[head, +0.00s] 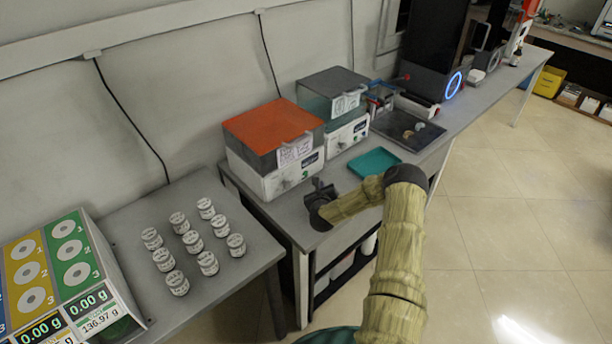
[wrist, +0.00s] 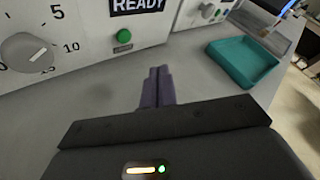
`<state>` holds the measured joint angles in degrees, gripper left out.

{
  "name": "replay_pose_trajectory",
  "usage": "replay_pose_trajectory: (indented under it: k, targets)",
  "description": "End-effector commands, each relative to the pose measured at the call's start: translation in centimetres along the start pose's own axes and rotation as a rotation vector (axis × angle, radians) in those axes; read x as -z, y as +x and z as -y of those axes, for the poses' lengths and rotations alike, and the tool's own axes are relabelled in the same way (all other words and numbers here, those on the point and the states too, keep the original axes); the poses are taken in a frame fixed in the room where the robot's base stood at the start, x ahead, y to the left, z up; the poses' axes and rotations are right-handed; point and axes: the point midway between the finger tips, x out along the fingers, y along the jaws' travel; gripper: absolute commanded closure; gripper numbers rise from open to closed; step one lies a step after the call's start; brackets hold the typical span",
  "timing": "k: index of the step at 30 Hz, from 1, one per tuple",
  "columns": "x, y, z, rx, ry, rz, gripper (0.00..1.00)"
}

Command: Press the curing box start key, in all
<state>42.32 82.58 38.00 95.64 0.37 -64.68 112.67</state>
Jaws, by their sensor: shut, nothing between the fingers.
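A white box with an orange lid (head: 272,126) stands on the grey bench, a paper label on its side. I take it to be the curing box; the label is too small to read. In the wrist view its white front panel (wrist: 85,45) carries a dial (wrist: 27,52), a display reading READY (wrist: 137,5) and a round green key (wrist: 124,36) with a small plate below. My gripper (wrist: 159,72) is shut and empty, its purple fingers pointing toward the panel, below and right of the key in the picture and apart from it. In the head view my gripper (head: 318,196) is in front of the box.
A second box with a dark lid (head: 333,82) stands just beyond. A teal tray (head: 374,163) lies on the bench to the right. Several small labelled jars (head: 194,241) and a coloured scale unit (head: 65,262) are on the nearer table. Floor at right is clear.

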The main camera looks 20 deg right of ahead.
Motion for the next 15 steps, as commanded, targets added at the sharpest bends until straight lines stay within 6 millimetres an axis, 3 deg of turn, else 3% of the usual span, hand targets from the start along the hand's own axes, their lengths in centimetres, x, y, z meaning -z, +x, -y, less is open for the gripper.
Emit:
replay_pose_trajectory:
  k: [9,15]
  targets:
    - [-1.7,2.7,-2.1,0.001,0.001,0.002,1.00]
    - [-2.4,3.4,-2.5,0.001,0.001,0.001,1.00]
